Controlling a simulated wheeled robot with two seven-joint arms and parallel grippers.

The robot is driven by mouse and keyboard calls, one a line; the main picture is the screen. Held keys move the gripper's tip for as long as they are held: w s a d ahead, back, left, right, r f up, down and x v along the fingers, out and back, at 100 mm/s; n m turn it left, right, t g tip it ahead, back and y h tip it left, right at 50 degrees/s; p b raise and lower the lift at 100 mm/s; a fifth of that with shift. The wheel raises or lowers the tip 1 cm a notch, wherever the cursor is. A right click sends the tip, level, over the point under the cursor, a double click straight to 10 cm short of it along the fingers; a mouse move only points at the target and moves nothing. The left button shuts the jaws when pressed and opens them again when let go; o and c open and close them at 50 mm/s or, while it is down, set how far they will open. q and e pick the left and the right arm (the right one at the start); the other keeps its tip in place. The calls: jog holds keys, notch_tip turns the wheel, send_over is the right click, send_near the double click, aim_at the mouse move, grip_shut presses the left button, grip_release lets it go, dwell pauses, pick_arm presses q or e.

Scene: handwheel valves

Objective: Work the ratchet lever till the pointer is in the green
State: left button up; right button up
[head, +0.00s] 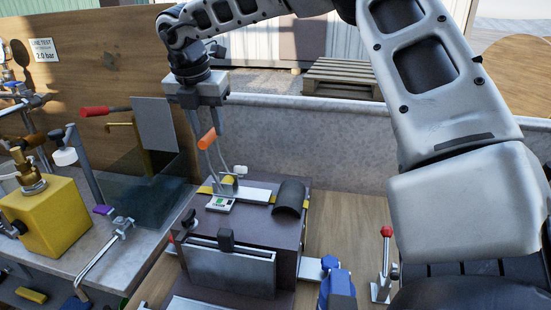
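The ratchet lever has an orange grip (207,138) and stands up from a mount with a yellow round part on the dark bench block. My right gripper (206,128) comes down from above, with one finger on each side of the orange grip. I cannot tell whether the fingers press on it. A small white plate with a green patch (220,203) lies in front of the lever's foot. A pointer on it is too small to make out. My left gripper is not in view.
A dark half-round cover (290,197) sits right of the lever. A yellow valve block (45,215), a red-handled lever (100,111) and a clear panel (150,195) stand left. A red-knobbed lever (386,232) stands right. A low grey wall (310,140) runs behind.

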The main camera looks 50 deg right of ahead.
jog(key=shift+x, duration=1.05)
jog(key=shift+d+r, duration=0.1)
jog(key=shift+b, duration=0.45)
jog(key=c, duration=0.8)
jog(key=o, duration=0.9)
